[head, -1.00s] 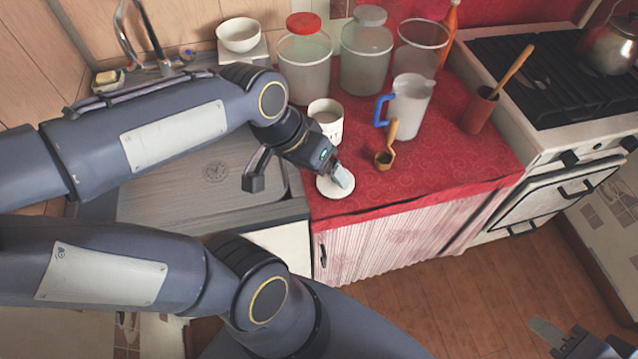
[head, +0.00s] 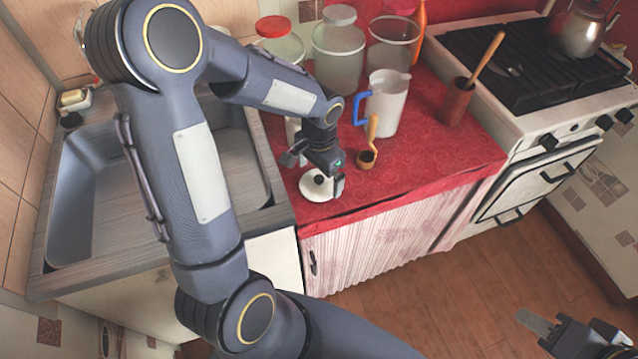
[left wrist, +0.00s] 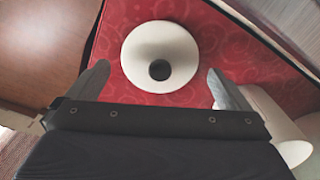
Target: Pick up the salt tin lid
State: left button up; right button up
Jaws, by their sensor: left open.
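The salt tin lid is a round white disc (head: 311,190) with a dark knob, lying flat on the red oilcloth near the counter's front edge. The left wrist view shows the lid (left wrist: 160,40) and its black knob from above. My left gripper (head: 330,185) is open, close above the lid. In the left wrist view its fingertips stand left and right of the lid, with nothing between them gripped. A white tin (left wrist: 272,118) stands beside the right finger there; my arm mostly hides it in the head view. My right gripper (head: 550,333) is at the bottom right, over the floor.
A wooden scoop (head: 369,150) and a blue-handled jug (head: 390,103) stand right of the lid. Glass jars (head: 338,50) line the back. A brown pot (head: 456,102) with a wooden utensil stands near the stove (head: 535,105). The sink (head: 85,215) is at left. Front-right cloth is clear.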

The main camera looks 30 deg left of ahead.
pick_arm(q)
notch_tip(320, 180, down, 2)
jog(key=shift+f, duration=0.1)
jog(key=c, duration=0.8)
